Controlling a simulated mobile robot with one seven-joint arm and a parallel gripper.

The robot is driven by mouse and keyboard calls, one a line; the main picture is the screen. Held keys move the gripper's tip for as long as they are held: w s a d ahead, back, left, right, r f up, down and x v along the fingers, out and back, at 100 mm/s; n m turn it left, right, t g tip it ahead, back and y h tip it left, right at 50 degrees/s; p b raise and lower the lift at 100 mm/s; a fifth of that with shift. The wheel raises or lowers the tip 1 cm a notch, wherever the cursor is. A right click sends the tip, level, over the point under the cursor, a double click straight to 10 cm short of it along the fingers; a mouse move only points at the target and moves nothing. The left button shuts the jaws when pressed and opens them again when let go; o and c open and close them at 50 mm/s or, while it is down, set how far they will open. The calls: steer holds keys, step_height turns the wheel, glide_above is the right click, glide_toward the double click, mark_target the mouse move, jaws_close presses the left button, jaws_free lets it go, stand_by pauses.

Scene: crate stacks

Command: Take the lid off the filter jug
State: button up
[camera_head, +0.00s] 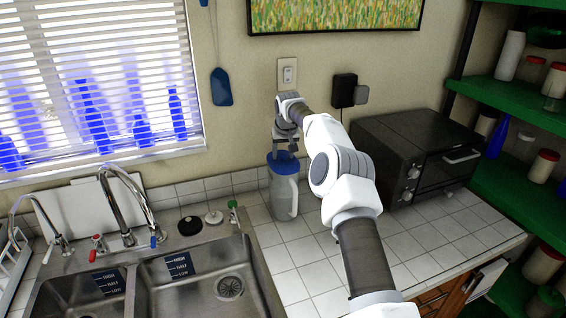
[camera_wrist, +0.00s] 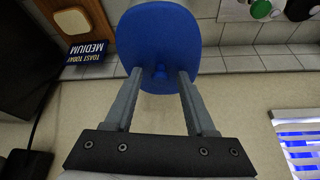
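The filter jug (camera_head: 284,197) stands upright on the tiled counter to the right of the sink. It has a clear greyish body, a pale handle at the front and a blue lid (camera_head: 282,166) on top. My gripper (camera_head: 285,151) points down just above the lid. Whether the fingertips touch the lid's surface is unclear.
A black toaster oven (camera_head: 412,157) stands right of the jug. The double sink (camera_head: 185,277) with its taps is at left. A wall plug (camera_head: 344,90) and a hanging blue spatula (camera_head: 221,88) are behind. Green shelves (camera_head: 530,100) are at right. Counter in front of the jug is clear.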

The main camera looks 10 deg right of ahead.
jaws_close()
steer(key=shift+r, duration=0.15)
